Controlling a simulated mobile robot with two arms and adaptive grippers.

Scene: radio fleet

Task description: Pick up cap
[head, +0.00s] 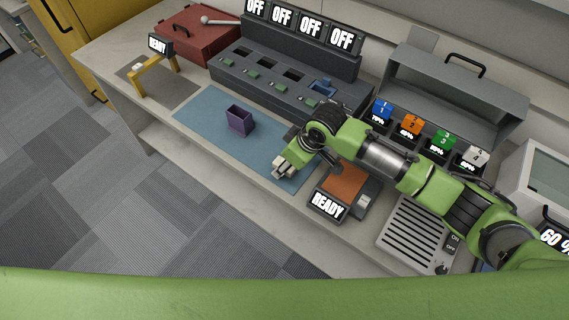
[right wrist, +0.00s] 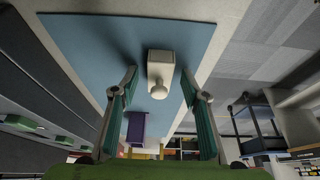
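A cream block with a round knob (right wrist: 160,72), which looks like the cap, is on the blue mat (right wrist: 85,40) in the right wrist view. Its knob points toward my right gripper (right wrist: 158,80). The two fingers are apart on either side of it, with gaps visible, so the gripper is open. In the head view my right gripper (head: 284,164) is low over the right part of the blue mat (head: 195,112); the cap is hard to tell apart from it there. My left gripper is not in view.
A purple open holder (head: 240,121) stands on the mat. A dark charger bank (head: 265,85) lies behind it. An orange pad with a READY sign (head: 328,205) is close to the right. A yellow stand (head: 152,78) and red case (head: 197,35) are left. Colored blocks (head: 411,126) sit behind my arm.

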